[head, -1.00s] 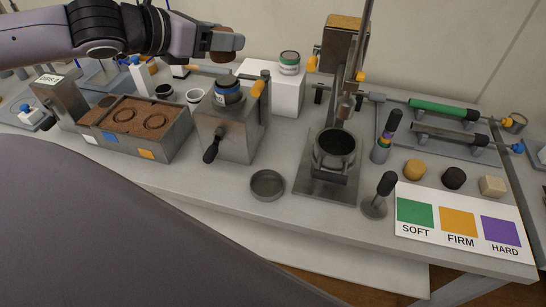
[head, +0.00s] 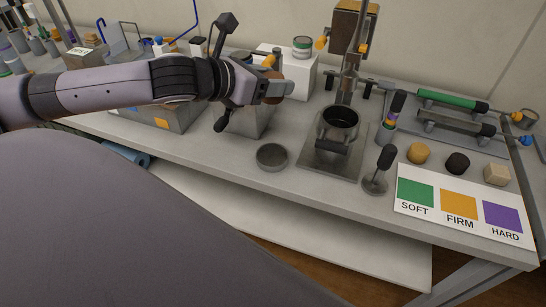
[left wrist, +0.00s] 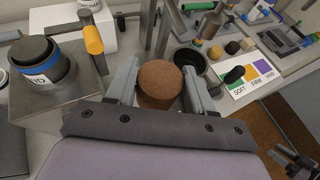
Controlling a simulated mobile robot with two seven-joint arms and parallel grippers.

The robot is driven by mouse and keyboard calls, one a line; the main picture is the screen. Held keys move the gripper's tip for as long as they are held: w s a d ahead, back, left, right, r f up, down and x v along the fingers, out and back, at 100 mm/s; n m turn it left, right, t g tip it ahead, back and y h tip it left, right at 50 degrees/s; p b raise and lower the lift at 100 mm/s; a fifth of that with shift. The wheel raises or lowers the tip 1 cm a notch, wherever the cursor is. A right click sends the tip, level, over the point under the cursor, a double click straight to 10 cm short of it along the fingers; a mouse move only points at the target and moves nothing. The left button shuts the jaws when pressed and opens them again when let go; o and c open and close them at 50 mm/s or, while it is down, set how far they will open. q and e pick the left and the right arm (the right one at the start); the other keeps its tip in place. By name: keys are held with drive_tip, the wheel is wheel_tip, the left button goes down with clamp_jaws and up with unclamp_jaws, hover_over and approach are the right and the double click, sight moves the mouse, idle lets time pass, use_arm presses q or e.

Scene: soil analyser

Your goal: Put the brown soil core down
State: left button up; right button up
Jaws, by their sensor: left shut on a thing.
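My left gripper (head: 274,91) is shut on the brown soil core (left wrist: 159,84). In the left wrist view the core is a short, rough brown cylinder between the two grey fingers. In the head view the fingers mostly hide it. The dark open cup (head: 339,123) of the press stands to the right, apart from the core. A dark jointed part at the lower right of the left wrist view may be my right gripper; its jaws are unclear.
The press column (head: 350,60) rises behind the cup. A black-knobbed tamper (head: 381,168) and the SOFT/FIRM/HARD card (head: 462,212) lie to the right. A white block (head: 290,72) carries a banded tin (head: 302,46). Bench surface around the dish is clear.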

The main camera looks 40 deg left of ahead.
use_arm(q)
wheel_tip(320, 180, down, 13)
drive_tip(key=b, duration=0.4)
drive_tip(key=shift+f, duration=0.45)
wheel_tip(320, 180, down, 4)
drive_tip(key=shift+f+b, duration=0.1)
drive_tip(key=shift+b, duration=0.6)
use_arm(e)
drive_tip(key=f, duration=0.2)
drive_tip(key=w+a+f, duration=0.1)
drive_tip(key=shift+a+f, duration=0.1)
drive_tip(key=shift+f, duration=0.15)
use_arm(q)
drive_tip(key=shift+f, duration=0.1)
drive_tip(key=o, duration=1)
drive_tip(key=shift+o, duration=0.2)
